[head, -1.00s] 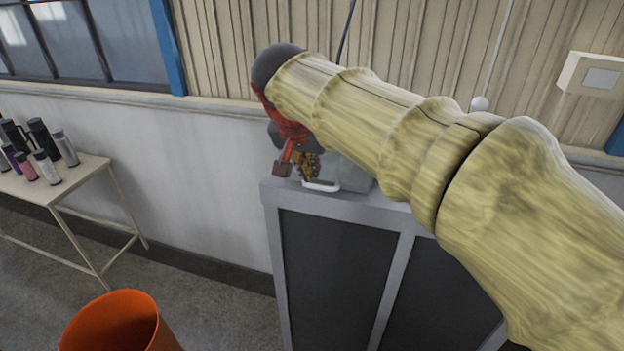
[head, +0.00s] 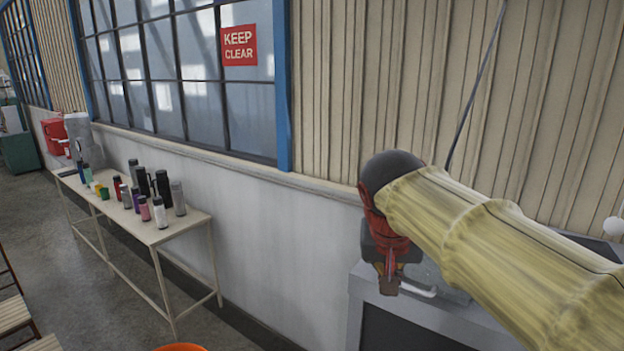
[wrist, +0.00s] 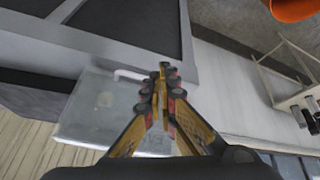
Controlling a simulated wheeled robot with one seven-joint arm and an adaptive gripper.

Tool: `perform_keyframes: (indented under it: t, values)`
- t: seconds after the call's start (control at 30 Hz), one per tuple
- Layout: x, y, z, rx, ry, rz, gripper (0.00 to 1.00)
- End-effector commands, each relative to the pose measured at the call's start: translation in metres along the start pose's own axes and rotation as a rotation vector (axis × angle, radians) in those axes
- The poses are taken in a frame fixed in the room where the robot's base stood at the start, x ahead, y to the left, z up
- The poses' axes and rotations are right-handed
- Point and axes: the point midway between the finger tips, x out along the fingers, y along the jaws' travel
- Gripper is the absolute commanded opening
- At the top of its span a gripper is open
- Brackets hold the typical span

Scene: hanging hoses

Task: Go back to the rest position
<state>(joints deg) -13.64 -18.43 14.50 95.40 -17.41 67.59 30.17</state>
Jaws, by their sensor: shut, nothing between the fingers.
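My gripper (head: 389,284) is at the end of my pale yellow arm, at the right of the head view. It hangs just above or in front of a grey box on top of a cabinet (head: 400,310). In the wrist view its fingers (wrist: 163,75) meet at the tips with nothing between them. The arm reaches in from the lower right. Part of the box is hidden behind the gripper. No hose shows clearly.
The grey box (wrist: 100,110) has a light handle. A long table (head: 150,235) with several bottles stands along the wall at the left. An orange bin (wrist: 290,8) stands on the floor. The grey floor (head: 90,290) between is open. A red "KEEP CLEAR" sign (head: 239,46) is on the window.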

Motion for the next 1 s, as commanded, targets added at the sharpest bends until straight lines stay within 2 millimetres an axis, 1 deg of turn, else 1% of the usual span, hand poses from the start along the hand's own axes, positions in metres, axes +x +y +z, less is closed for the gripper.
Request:
perform_keyframes:
  t: [0.03, 0.07, 0.17, 0.27, 0.3, 0.37, 0.4, 0.47, 0.5, 0.57, 0.6, 0.7, 0.8, 0.83, 0.9, 1.0]
  values:
    - [0.01, 0.0, 0.015, -0.041, -0.009, -0.016, 0.0]
    - [0.017, -0.001, 0.024, -0.068, -0.014, -0.026, 0.0]
    - [0.042, 0.0, 0.059, -0.147, -0.028, -0.063, 0.0]
    - [0.072, 0.004, 0.103, -0.218, -0.035, -0.103, 0.0]
    - [0.085, 0.006, 0.122, -0.241, -0.035, -0.12, 0.0]
    - [0.105, 0.01, 0.15, -0.268, -0.035, -0.141, 0.0]
    - [0.117, 0.013, 0.169, -0.282, -0.032, -0.153, 0.0]
    - [0.136, 0.018, 0.196, -0.296, -0.029, -0.17, 0.0]
    - [0.148, 0.02, 0.213, -0.3, -0.028, -0.18, 0.0]
    - [0.166, 0.024, 0.238, -0.298, -0.024, -0.191, 0.0]
    - [0.177, 0.027, 0.253, -0.293, -0.021, -0.197, 0.0]
    - [0.205, 0.034, 0.289, -0.263, -0.014, -0.207, 0.0]
    - [0.227, 0.041, 0.318, -0.228, -0.008, -0.206, 0.0]
    - [0.232, 0.043, 0.324, -0.22, -0.004, -0.205, 0.0]
    - [0.24, 0.047, 0.332, -0.205, 0.012, -0.2, 0.0]
    - [0.244, 0.051, 0.333, -0.189, 0.036, -0.195, 0.0]
